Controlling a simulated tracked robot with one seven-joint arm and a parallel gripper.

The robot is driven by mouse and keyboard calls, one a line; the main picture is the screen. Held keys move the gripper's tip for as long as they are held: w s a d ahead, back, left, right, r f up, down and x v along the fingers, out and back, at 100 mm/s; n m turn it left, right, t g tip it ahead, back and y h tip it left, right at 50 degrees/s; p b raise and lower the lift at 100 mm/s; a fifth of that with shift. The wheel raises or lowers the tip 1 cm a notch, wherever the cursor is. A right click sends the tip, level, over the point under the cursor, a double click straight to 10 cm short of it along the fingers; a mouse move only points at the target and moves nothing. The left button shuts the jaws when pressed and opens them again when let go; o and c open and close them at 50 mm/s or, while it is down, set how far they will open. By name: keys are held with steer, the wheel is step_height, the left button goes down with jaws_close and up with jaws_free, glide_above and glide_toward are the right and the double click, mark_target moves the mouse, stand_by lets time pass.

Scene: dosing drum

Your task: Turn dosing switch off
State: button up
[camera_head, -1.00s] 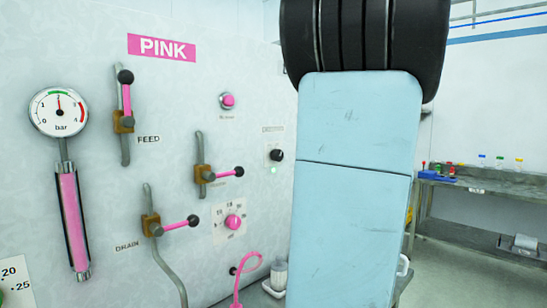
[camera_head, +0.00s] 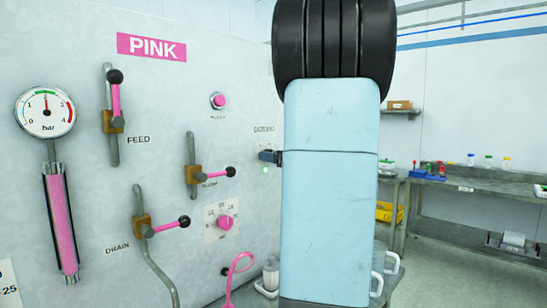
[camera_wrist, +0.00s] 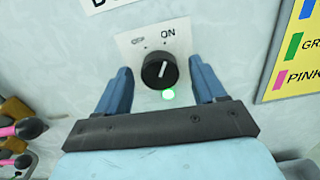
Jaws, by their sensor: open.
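The dosing switch (camera_wrist: 160,71) is a black round knob on a white plate marked ON at its upper right. Its white pointer line leans up and to the right, toward ON.
The panel also carries pink-handled levers at FEED (camera_head: 116,100) and DRAIN (camera_head: 165,227), a pink button (camera_head: 218,101), a pink dial (camera_head: 225,222) and a gauge (camera_head: 45,112). Benches (camera_head: 480,187) stand at the right.

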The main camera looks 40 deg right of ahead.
steer(key=shift+w, duration=0.25)
steer(key=shift+c, duration=0.5)
steer(key=c, duration=1)
steer(key=shift+o, duration=0.2)
steer(key=shift+n, duration=0.4)
steer(key=n, duration=1.1)
steer(key=shift+a+f, duration=0.15)
